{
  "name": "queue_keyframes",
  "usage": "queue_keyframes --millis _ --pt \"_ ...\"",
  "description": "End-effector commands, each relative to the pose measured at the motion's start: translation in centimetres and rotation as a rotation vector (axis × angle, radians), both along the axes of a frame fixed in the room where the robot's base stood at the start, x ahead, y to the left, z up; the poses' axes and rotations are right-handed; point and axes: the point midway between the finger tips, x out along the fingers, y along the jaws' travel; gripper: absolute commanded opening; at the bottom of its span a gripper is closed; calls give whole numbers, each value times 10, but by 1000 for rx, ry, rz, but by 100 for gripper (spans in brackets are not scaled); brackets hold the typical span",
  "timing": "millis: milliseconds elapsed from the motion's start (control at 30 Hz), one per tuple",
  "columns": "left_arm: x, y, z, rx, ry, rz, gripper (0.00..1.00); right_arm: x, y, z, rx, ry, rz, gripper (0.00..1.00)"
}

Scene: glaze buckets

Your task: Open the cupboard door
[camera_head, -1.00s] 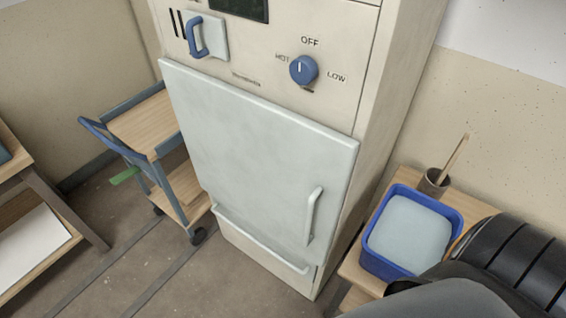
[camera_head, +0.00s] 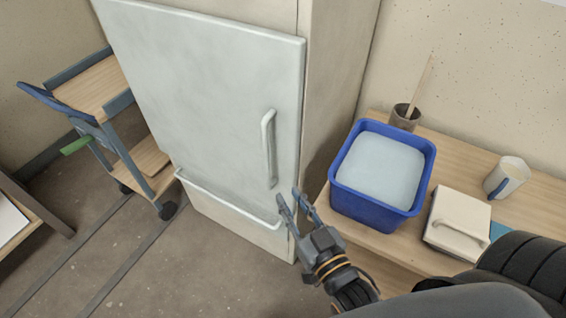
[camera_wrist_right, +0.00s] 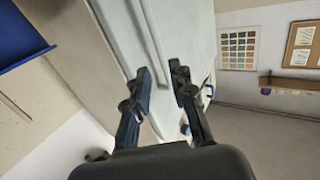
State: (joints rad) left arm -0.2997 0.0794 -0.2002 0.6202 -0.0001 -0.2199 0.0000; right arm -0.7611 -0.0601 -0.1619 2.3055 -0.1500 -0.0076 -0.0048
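The cupboard door (camera_head: 205,90) is a large pale grey-white panel on a tall cream unit, and it looks shut. Its vertical white bar handle (camera_head: 268,148) is near the door's right edge. My right gripper (camera_head: 296,197) is just below and slightly right of the handle's lower end in the head view. Its two fingers are apart with nothing between them. In the right wrist view, the open fingers (camera_wrist_right: 161,75) point towards the pale door (camera_wrist_right: 120,35), with the long handle bar (camera_wrist_right: 152,40) ahead of them. My left gripper is not in view.
A blue bucket (camera_head: 375,212) of pale glaze, a brown pot (camera_head: 405,117), a lidded white box (camera_head: 458,222) and a mug (camera_head: 505,178) stand on the right table. A trolley (camera_head: 98,90) is left; floor in front is clear.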

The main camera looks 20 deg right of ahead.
Motion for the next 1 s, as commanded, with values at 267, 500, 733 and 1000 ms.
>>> queue_keyframes --millis 267,500,733,1000 --pt "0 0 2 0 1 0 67 19 -1 14 1 -28 -7 23" --pt "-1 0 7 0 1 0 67 65 3 14 3 -29 -6 23" --pt "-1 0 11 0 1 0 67 108 6 13 2 -26 -6 23" --pt "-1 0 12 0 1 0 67 134 8 11 2 -23 -6 23"
